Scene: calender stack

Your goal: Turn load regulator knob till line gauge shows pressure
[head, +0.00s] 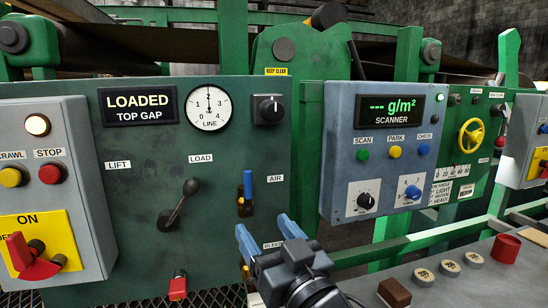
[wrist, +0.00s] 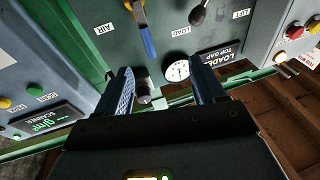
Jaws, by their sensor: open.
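The load regulator knob (head: 270,110) is black with a pale mark, on a square plate at the green panel's upper right. In the wrist view the knob (wrist: 143,98) shows low between my fingers, apart from them. The round white line gauge (head: 209,107) is left of the knob, its needle pointing straight up between 1 and 3. It also shows in the wrist view (wrist: 177,71), upside down. My gripper (head: 265,234) is open and empty, with blue fingers, below the knob in the head view. Its fingers (wrist: 161,78) also show in the wrist view.
The blue air lever (head: 246,188) and the black load lever (head: 180,203) stick out of the panel. A red padlock (head: 178,286) hangs below. The blue scanner box (head: 375,150) stands to the right. A sign (head: 138,106) reads LOADED TOP GAP.

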